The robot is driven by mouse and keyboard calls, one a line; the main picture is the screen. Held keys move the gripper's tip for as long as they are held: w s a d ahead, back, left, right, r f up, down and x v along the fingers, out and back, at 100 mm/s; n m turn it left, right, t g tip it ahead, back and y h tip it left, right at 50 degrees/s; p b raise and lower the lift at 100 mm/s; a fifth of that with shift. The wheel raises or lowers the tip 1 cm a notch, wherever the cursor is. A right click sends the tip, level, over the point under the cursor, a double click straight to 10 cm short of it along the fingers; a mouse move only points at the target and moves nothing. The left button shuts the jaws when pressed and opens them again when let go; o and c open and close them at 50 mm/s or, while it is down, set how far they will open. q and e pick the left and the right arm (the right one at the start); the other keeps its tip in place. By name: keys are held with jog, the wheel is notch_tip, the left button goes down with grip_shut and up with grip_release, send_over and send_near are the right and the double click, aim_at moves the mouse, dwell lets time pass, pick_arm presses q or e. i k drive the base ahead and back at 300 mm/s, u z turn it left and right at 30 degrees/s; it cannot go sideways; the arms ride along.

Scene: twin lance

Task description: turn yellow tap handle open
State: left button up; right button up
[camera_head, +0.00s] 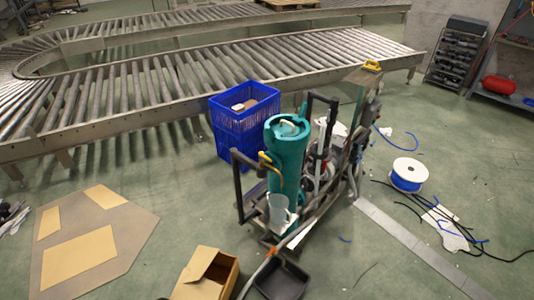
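A small yellow tap handle (265,158) shows on the left side of a teal cylindrical tank (287,150). A yellowish curved pipe runs down from near it. Whether the handle is turned open or closed is too small to tell. A whitish translucent container (279,210) stands below, in front of the tank. The tank stands on a cart with dark upright handle frames (236,185) at its ends. Neither of my grippers shows in the head view.
Blue crates (240,125) stand behind the tank, near the roller conveyor (150,85). An open cardboard box (205,275) and a black tray (281,281) lie in front. A cable spool (408,174) and loose cables lie at right. Flat cardboard (130,235) lies at left.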

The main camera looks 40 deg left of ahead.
aim_at(261, 155)
jog(key=u, duration=0.6)
jog(key=i, duration=0.75)
jog(key=u, duration=0.9)
